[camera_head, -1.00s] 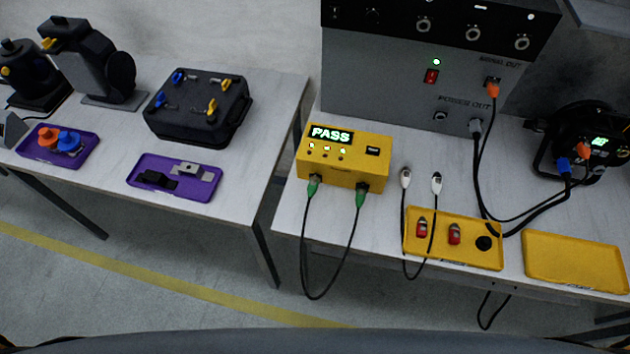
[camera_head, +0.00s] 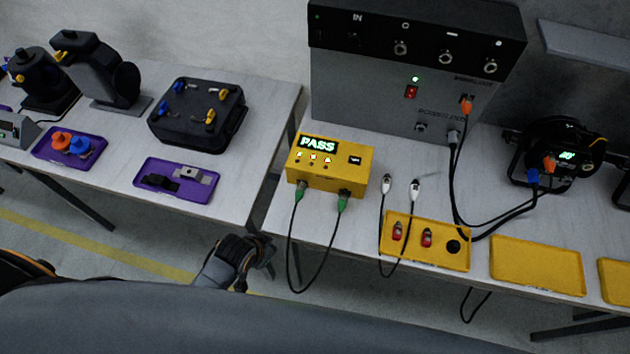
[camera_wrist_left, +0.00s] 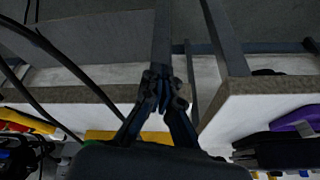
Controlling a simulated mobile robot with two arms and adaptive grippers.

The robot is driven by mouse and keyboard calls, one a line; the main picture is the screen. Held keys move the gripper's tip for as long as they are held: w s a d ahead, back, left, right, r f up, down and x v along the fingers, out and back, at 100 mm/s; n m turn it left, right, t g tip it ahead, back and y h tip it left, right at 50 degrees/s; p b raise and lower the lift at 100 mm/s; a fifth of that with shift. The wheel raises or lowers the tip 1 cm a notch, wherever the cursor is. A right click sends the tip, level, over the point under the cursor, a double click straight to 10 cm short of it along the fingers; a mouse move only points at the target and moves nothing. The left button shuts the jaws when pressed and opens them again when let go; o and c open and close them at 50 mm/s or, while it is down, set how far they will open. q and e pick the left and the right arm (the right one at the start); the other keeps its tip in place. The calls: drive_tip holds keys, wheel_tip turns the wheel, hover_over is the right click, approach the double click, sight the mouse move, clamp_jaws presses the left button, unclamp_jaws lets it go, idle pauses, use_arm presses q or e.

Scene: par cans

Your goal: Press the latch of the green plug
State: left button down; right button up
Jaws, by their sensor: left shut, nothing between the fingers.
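Two green plugs, left (camera_head: 299,194) and right (camera_head: 342,203), sit in the front face of the yellow tester box (camera_head: 329,183), whose display reads PASS. A black cable (camera_head: 296,277) hangs in a loop between them over the table's front edge. The latch is too small to make out. My left gripper (camera_head: 266,257) is low in front of the tables, left of the cable and apart from the plugs. In the left wrist view it is shut and empty (camera_wrist_left: 163,78). My right gripper is not in view.
The table edge stands close to the left gripper. A yellow tray (camera_head: 440,265) with red parts and two white plugs (camera_head: 414,190) lie right of the tester. A grey console (camera_head: 365,95) stands behind. A purple tray (camera_head: 195,194) is on the left table. A gap separates the tables.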

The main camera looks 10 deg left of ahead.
use_arm(q)
drive_tip(key=w+d+r+m, duration=0.1)
drive_tip(key=w+r, duration=0.1)
drive_tip(key=r, duration=0.1)
drive_tip(key=w+d+r+m+t+p, duration=0.1)
drive_tip(key=w+r, duration=0.2)
drive_tip(key=w+r+m+t+h, duration=0.1)
drive_tip(key=w+r, duration=0.2)
drive_tip(key=shift+d+m+p, duration=0.3)
drive_tip(key=shift+d+p, duration=0.1)
drive_tip(key=w+d+r+m+t+h+p, duration=0.1)
drive_tip(key=w+r+m+h+p, duration=0.1)
drive_tip(key=w+r+m, duration=0.3)
wheel_tip(320, 180, up, 5)
drive_tip(key=w, duration=0.3)
drive_tip(key=shift+d+m+t, duration=0.4)
drive_tip(key=b, duration=0.5)
hover_over(298, 191)
wheel_tip(298, 191, down, 7)
drive_tip(key=shift+r, duration=0.15)
wheel_tip(298, 191, down, 2)
drive_tip(key=shift+w+b, duration=0.1)
drive_tip(key=shift+b, duration=0.2)
